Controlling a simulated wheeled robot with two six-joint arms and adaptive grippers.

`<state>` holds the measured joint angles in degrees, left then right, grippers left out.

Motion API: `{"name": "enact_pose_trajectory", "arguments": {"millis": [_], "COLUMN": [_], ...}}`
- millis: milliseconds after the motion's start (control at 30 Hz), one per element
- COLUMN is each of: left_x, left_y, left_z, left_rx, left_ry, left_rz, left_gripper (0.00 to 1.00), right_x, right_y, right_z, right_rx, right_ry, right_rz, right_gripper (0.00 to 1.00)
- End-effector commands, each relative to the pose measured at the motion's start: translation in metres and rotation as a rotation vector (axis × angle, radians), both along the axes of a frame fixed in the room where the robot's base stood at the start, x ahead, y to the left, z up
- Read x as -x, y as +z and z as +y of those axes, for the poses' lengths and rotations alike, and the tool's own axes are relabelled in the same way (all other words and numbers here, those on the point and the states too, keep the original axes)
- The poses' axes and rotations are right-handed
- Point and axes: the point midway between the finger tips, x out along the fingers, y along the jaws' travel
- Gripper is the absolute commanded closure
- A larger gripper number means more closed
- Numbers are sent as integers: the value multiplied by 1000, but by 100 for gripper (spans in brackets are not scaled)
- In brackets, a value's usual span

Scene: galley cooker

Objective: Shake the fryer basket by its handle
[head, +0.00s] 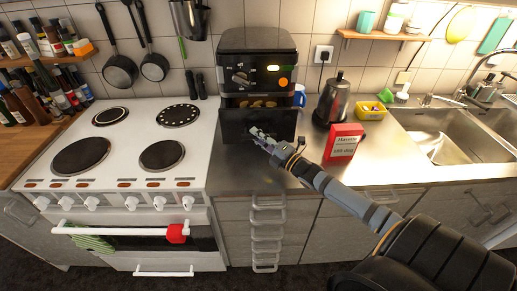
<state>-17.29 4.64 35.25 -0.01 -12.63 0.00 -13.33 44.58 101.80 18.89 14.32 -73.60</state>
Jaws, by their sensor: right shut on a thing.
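The black air fryer (258,52) stands on the steel counter against the tiled wall. Its fryer basket (232,127) is pulled partly out at the front, and golden-brown food (257,103) shows inside it. My right gripper (257,134) is at the middle of the basket's front, shut on the basket handle. The gripper hides most of the handle. My left gripper is not in view.
A red sign box (343,142) stands right of my right gripper, close to my forearm. A kettle (333,99) and a yellow tub (370,110) are behind it. The white cooker (125,140) is left. Bare counter (232,170) lies in front.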

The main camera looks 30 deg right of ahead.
Motion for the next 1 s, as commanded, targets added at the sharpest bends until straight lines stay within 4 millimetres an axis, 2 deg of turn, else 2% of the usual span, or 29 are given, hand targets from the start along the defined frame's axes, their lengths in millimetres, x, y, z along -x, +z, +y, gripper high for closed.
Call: {"name": "enact_pose_trajectory", "arguments": {"millis": [133, 300, 333, 500, 833, 1000], "left_x": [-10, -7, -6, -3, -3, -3], "left_y": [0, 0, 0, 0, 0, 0], "left_z": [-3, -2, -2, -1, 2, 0], "left_rx": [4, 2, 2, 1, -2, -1], "left_ry": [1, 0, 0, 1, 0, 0], "left_rz": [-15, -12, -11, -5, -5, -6], "left_gripper": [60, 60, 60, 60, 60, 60], "right_x": [-1, -1, -1, -1, 0, 11], "right_y": [-2, -2, -2, -2, -2, -4], "right_z": [-2, -2, -2, -2, -2, -4], "right_rx": [-1, -1, -1, -1, -2, 1], "right_ry": [-3, -3, -3, -3, -1, 5], "right_rz": [7, 7, 7, 6, 6, 8], "right_gripper": [100, 100, 81, 59, 59, 59]}}
